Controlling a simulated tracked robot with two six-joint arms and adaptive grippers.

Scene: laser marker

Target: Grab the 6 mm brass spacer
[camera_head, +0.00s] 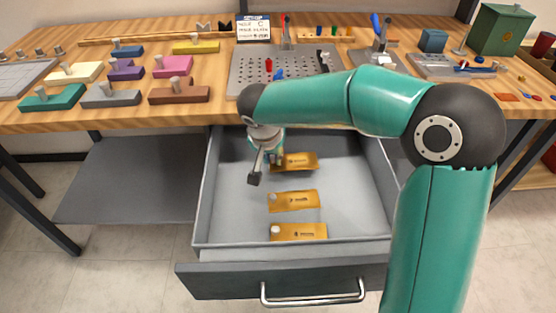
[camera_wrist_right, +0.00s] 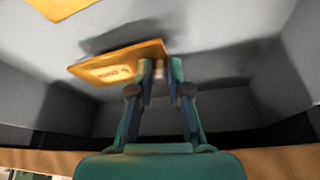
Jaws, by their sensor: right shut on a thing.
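Three brass plates with small printed labels are in the open drawer (camera_head: 222,222); the labels are too small to read, so I cannot tell which is 6 mm. The far plate (camera_head: 302,161) is at my right gripper (camera_head: 272,160). In the right wrist view, the gripper (camera_wrist_right: 161,68) is shut on the pale knob at the end of this brass plate (camera_wrist_right: 110,67). A shadow beside the plate suggests it is slightly off the drawer floor. The middle plate (camera_head: 298,201) and the near plate (camera_head: 304,232) lie flat. My left gripper is not in view.
The drawer walls surround my right gripper, with its handle (camera_head: 313,299) at the front. The wooden bench (camera_head: 215,84) above holds several coloured blocks, a perforated grey plate (camera_head: 248,78) and a green box (camera_head: 497,30). The left part of the drawer floor is clear.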

